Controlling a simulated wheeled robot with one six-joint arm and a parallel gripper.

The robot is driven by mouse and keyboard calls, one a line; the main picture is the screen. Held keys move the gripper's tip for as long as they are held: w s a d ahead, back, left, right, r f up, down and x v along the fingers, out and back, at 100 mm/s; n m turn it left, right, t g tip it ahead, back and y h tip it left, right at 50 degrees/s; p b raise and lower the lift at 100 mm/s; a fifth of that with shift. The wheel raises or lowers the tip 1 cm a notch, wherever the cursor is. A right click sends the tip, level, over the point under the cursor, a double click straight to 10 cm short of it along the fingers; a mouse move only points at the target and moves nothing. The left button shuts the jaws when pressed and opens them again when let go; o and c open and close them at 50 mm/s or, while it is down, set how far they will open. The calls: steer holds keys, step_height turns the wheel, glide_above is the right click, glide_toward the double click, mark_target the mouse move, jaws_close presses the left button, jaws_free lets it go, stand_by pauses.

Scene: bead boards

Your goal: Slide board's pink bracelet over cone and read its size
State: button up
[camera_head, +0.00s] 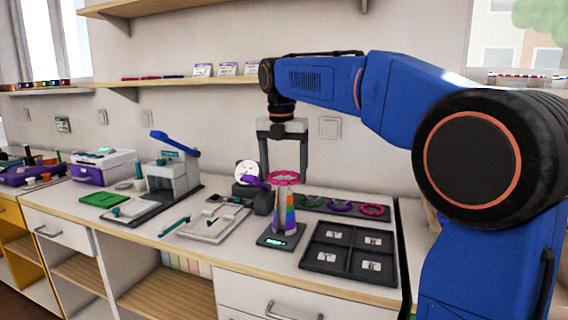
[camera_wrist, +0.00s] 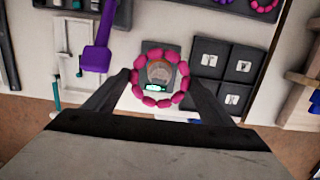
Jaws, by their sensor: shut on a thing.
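The pink bead bracelet (camera_head: 285,184) is held level at the top of the rainbow-striped cone (camera_head: 287,215). In the wrist view the bracelet (camera_wrist: 149,102) rings the cone's top (camera_wrist: 160,70), seen from above. I cannot tell whether it is just above the tip or slightly around it. My gripper (camera_head: 285,172) is shut on the bracelet, its fingers at either side of the ring. The cone stands upright on a dark base (camera_head: 270,238) with a lit green display (camera_head: 277,241), too small to read. The bracelet board (camera_head: 325,206) lies behind and right, with green, purple and pink rings.
A dark tray (camera_head: 318,262) with several labelled compartments lies right of the cone. A purple hammer-like tool (camera_wrist: 97,58) and a pale tray (camera_head: 200,231) are to the left. A grey press with a blue lever (camera_head: 175,144) stands farther left. The wooden counter edge (camera_head: 250,270) is in front.

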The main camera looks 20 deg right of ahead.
mark_target(284, 188)
steer(key=shift+f, duration=2.7)
steer(key=o, duration=1.2)
steer(key=shift+o, duration=0.3)
steer(key=shift+r, duration=5)
